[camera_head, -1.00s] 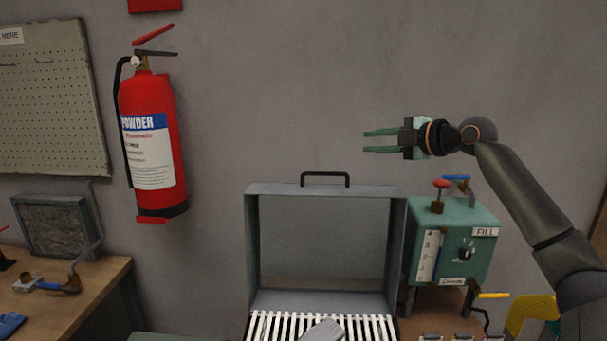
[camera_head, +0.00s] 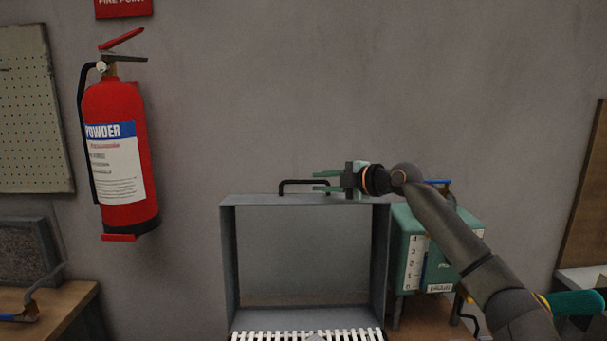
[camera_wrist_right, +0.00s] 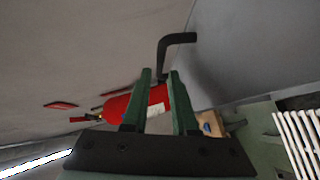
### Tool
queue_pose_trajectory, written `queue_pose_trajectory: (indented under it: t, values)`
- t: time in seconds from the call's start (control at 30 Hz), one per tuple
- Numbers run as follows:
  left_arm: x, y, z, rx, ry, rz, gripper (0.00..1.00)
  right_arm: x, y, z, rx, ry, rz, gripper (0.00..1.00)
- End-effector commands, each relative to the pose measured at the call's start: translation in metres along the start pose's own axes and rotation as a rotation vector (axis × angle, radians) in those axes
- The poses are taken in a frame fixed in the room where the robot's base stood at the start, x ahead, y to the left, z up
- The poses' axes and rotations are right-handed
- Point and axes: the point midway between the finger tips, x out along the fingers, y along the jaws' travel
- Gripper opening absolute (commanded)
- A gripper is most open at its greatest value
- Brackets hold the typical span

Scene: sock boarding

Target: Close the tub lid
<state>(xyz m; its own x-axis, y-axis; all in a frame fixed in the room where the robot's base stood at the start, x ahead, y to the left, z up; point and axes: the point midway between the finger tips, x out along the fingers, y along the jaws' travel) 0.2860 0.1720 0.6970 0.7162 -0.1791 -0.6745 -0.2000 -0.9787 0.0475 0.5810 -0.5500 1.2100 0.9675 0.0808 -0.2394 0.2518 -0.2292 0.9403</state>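The tub lid (camera_head: 229,265) is a grey, box-like frame standing open and upright, with the white slatted rack (camera_head: 300,335) at its foot. A black bar handle (camera_head: 292,182) is on the lid's top edge. My right gripper (camera_head: 315,180) points left at the right end of this handle. Its two green fingers are apart and empty. In the right wrist view the handle (camera_wrist_right: 178,38) shows just beyond the open fingertips (camera_wrist_right: 160,75); I cannot tell whether they touch it. My left gripper is not in view.
A green tank (camera_head: 412,245) with a scale stands right of the lid, under my right arm. A red fire extinguisher (camera_head: 118,150) hangs on the wall at the left. A wooden bench (camera_head: 60,305) is at lower left. The wall above the lid is clear.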

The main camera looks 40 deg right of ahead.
Motion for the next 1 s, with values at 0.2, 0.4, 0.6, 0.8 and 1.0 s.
queue_pose_trajectory:
  t: [0.2, 0.4, 0.6, 0.8, 1.0]
  values:
    - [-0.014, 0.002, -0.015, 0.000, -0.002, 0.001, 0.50, 0.039, 0.004, -0.003, 0.002, 0.003, 0.000, 0.26]
    - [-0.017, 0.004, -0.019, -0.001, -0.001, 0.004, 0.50, 0.058, 0.001, -0.001, 0.001, 0.001, -0.001, 0.26]
    - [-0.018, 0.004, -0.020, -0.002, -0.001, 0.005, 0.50, 0.065, -0.001, -0.001, -0.002, 0.000, -0.001, 0.26]
    - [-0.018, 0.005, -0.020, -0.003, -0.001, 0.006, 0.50, 0.064, -0.001, -0.001, -0.002, 0.000, -0.002, 0.26]
    - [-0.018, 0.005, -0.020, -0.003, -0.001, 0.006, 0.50, 0.064, -0.001, 0.000, -0.002, 0.000, -0.002, 0.04]
